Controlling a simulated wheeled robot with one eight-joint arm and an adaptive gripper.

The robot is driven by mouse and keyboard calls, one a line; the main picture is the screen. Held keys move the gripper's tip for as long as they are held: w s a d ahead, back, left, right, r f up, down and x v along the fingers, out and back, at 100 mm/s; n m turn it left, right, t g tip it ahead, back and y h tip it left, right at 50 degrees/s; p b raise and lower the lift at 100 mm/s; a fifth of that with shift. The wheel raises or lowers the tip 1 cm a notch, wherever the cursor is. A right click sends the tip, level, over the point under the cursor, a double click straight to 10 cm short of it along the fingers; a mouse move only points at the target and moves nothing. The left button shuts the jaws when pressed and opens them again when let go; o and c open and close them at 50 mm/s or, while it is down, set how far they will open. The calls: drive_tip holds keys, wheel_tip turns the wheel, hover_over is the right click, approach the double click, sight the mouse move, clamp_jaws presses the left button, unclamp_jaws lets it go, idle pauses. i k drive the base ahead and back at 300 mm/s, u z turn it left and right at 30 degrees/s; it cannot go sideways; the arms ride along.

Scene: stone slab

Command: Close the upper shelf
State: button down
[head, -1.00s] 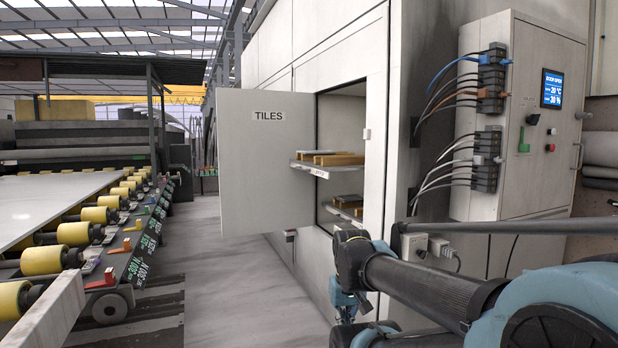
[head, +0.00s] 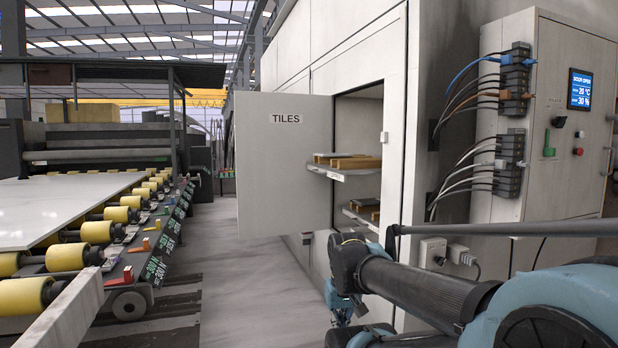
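The upper shelf (head: 343,171) is pulled partly out of the wall cabinet and sticks out past its front. Several wooden-looking pieces (head: 356,162) lie on it. The cabinet door (head: 284,175), marked TILES, stands open to the left. A lower shelf (head: 361,217) shows below, also with pieces on it. My gripper (head: 338,318) hangs low in front of the cabinet, below and apart from the upper shelf. It is small and partly hidden by my arm, so I cannot tell if it is open.
A control box (head: 550,110) with cables and a lit screen (head: 580,90) is on the wall at right. A roller conveyor (head: 97,232) carrying a pale slab (head: 50,207) runs along the left. The floor (head: 235,285) between is clear.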

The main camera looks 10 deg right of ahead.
sight(335, 167)
drive_tip(key=u, duration=0.25)
drive_tip(key=i, duration=1.4)
